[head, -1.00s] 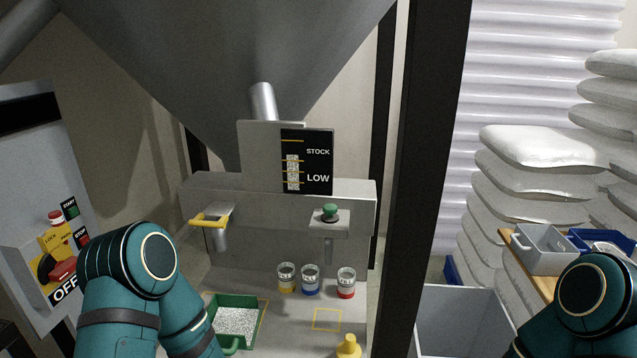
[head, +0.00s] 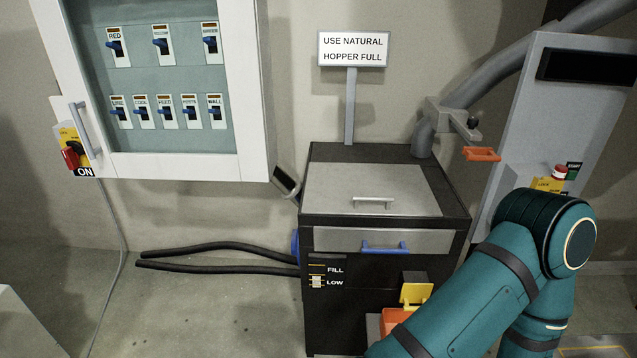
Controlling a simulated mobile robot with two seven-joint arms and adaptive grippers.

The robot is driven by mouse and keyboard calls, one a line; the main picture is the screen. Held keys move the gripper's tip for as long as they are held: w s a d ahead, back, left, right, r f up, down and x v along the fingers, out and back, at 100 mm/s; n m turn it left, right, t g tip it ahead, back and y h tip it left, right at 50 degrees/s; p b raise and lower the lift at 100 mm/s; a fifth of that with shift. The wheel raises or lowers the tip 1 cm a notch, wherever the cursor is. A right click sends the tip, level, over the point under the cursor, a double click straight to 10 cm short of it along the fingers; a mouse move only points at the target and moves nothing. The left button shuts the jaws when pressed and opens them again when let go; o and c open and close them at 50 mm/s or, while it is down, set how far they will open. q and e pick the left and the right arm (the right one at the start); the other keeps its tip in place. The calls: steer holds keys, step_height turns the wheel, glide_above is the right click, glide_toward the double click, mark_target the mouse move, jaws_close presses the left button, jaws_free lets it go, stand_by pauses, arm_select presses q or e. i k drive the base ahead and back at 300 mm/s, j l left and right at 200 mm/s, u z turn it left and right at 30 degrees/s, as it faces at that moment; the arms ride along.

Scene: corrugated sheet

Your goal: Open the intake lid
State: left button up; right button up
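A black floor-standing machine (head: 325,218) stands right of centre in the head view. A light grey lid (head: 335,180) with a small pale bar handle (head: 372,202) lies flat and closed on its top; I take this for the intake lid. Below it on the front is a grey panel (head: 340,240) with a blue handle (head: 384,247), which looks shut. Neither of my grippers is in view.
A sign (head: 353,49) reads "USE NATURAL HOPPER FULL". A switch cabinet (head: 180,155) hangs at the left. Black hoses (head: 215,248) run to the machine. An orange-handled valve (head: 482,154) and a control panel (head: 560,95) are at the right. Floor left of the machine is mostly clear.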

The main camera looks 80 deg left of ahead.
mark_target(372, 189)
steer(key=u, duration=2.25)
